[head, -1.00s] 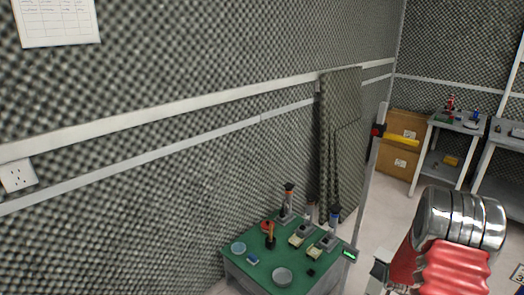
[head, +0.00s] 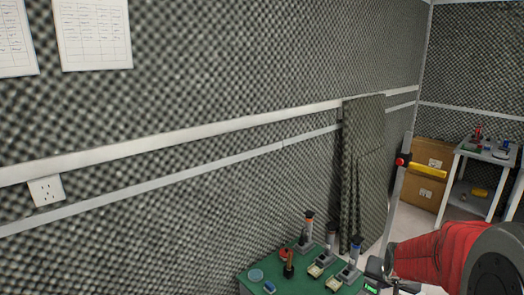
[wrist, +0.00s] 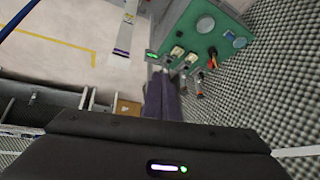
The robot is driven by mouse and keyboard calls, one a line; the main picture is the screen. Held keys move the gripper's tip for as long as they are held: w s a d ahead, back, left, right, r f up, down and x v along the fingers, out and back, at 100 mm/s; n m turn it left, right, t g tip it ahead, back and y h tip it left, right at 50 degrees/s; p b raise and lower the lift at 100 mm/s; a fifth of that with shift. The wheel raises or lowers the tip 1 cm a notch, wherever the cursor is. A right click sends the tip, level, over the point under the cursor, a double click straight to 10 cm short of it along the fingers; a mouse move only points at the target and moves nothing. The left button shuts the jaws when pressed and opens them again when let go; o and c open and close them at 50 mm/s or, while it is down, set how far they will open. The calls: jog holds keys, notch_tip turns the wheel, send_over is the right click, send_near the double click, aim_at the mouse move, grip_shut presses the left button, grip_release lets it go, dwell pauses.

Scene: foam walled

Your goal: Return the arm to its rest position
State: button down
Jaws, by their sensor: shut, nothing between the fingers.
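My arm, in a red sleeve with a dark round joint, reaches in from the lower right of the head view. My gripper (head: 378,278) shows small and dark at the arm's far end, low in that view. It is shut and empty, in front of the right side of the green-topped table (head: 262,274). Part of the gripper is cut off by the frame's lower edge. In the wrist view, a dark housing of mine with a small light strip fills the bottom, and the fingers cannot be made out there.
The green table (wrist: 221,22), holding several small tools and dishes, also shows in the wrist view. A foam panel (head: 363,170) leans on the foam wall. An upright post (head: 397,190) stands near my arm. Cardboard boxes (head: 424,190) and a workbench (head: 480,165) stand behind, right.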

jog(key=s+a+r+n+y, duration=0.1)
jog(key=s+a+r+n, duration=0.2)
jog(key=s+a+r, duration=0.75)
jog(key=s+a+r+n, duration=0.1)
jog(key=s+a, duration=0.3)
jog(key=s, duration=0.3)
jog(key=s+a+r+n+y, duration=0.1)
jog(key=s+a+n, duration=0.1)
jog(key=s+a, duration=0.2)
jog(key=s, duration=0.3)
jog(key=shift+s+r+g, duration=0.15)
jog(key=shift+r+g, duration=0.25)
